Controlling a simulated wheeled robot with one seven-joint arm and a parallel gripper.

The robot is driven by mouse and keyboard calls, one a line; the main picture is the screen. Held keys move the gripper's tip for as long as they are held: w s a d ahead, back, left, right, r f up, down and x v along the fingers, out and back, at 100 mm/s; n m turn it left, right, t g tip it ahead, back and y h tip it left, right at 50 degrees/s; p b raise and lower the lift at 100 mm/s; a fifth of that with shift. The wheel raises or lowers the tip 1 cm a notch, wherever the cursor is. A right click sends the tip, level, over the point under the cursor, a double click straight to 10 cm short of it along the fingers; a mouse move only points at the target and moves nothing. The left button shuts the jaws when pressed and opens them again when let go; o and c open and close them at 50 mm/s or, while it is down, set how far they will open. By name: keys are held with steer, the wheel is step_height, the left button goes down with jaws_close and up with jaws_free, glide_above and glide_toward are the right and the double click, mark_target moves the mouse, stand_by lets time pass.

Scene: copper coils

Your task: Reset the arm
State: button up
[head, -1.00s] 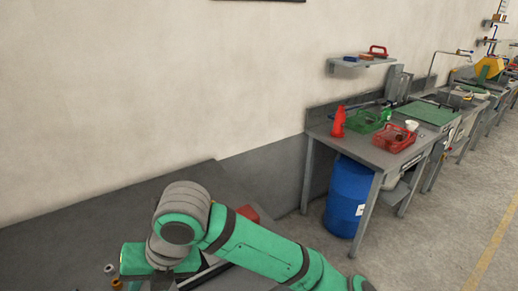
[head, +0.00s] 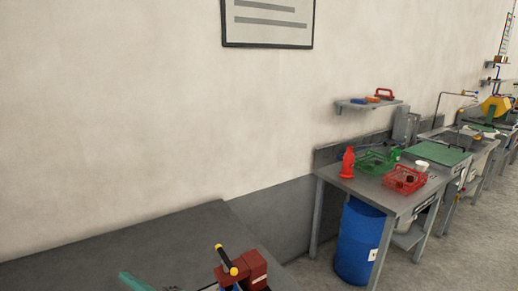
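My gripper is not in view. Most of my arm is out of the head view too. A teal bar at the bottom edge may be part of my arm, but I cannot tell. No copper coils show. A dark red device (head: 243,272) with a black and yellow handle stands on the near grey worktop (head: 150,250), cut off by the bottom edge.
A metal table (head: 365,190) to the right holds a red cone (head: 347,163), a green basket (head: 372,163) and a red basket (head: 404,181). A blue barrel (head: 358,243) stands under it. A wall shelf (head: 362,105) hangs above. Open floor lies at the lower right.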

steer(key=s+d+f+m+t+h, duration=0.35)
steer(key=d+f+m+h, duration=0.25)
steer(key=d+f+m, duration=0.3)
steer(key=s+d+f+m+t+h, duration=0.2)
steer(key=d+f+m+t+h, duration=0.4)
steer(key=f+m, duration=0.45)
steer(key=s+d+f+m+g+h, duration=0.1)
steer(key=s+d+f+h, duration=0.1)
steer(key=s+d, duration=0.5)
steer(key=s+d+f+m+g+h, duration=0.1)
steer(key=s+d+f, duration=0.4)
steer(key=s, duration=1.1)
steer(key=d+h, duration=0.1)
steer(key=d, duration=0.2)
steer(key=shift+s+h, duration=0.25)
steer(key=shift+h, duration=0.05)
